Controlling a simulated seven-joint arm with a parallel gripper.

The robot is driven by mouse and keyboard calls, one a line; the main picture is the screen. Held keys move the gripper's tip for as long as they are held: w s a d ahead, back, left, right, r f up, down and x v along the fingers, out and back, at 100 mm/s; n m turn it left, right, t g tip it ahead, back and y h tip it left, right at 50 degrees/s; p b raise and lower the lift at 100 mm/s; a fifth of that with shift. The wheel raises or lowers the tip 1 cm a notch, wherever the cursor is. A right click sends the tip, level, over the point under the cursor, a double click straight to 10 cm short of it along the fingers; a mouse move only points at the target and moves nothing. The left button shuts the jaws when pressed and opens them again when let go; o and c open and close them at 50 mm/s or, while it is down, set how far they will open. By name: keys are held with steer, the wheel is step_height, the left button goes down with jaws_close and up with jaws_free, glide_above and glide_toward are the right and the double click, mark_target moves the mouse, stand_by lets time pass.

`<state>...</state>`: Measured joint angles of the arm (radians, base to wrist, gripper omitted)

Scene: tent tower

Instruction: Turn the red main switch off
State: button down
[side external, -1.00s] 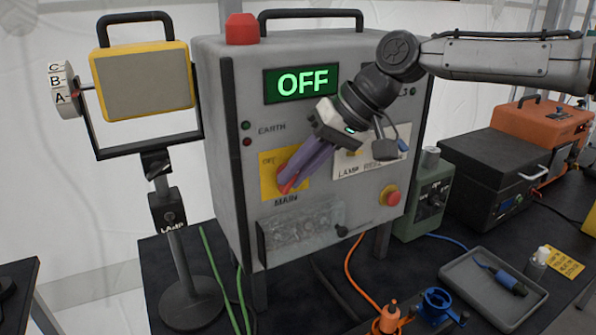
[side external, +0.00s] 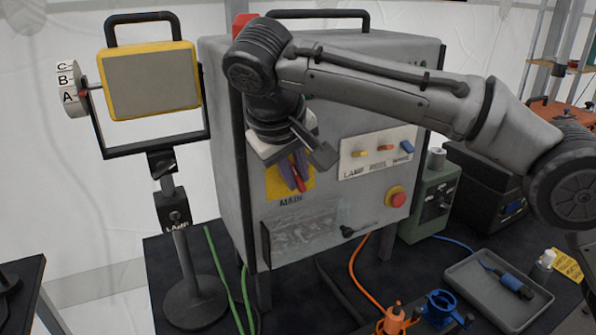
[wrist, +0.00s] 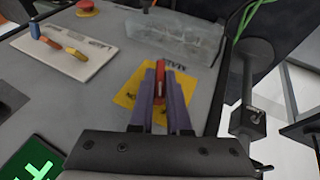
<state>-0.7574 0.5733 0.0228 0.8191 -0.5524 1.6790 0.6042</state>
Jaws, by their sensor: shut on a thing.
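The red main switch (wrist: 161,80) is a red handle on a yellow plate (wrist: 126,97) above the word MAIN. In the wrist view, my gripper (wrist: 160,85) has its two purple fingers on either side of the handle, closed on it. In the side view, my gripper (side external: 291,178) reaches down over the yellow plate (side external: 275,186), and the red handle (side external: 299,178) shows between the fingers. The handle looks steep there. The plate's small lettering is partly covered. The green display (wrist: 36,160) shows only in part at the wrist view's lower left; my arm hides it from the side.
A panel with small lamp switches (side external: 378,151) and a red emergency button (side external: 396,196) are right of the main switch. A clear cover (side external: 300,232) is below it. A yellow lamp (side external: 150,82) stands left of the grey cabinet. A tray (side external: 497,285) lies front right.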

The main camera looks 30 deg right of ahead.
steer(key=h, duration=0.3)
steer(key=shift+w+a+n, duration=0.2)
steer(key=shift+a+n, duration=0.1)
steer(key=shift+n, duration=0.1)
steer(key=shift+h, duration=0.5)
steer(key=shift+t, duration=0.3)
steer(key=c, duration=0.9)
jaws_free()
steer(key=shift+d, duration=0.1)
steer(key=shift+s+f, duration=0.1)
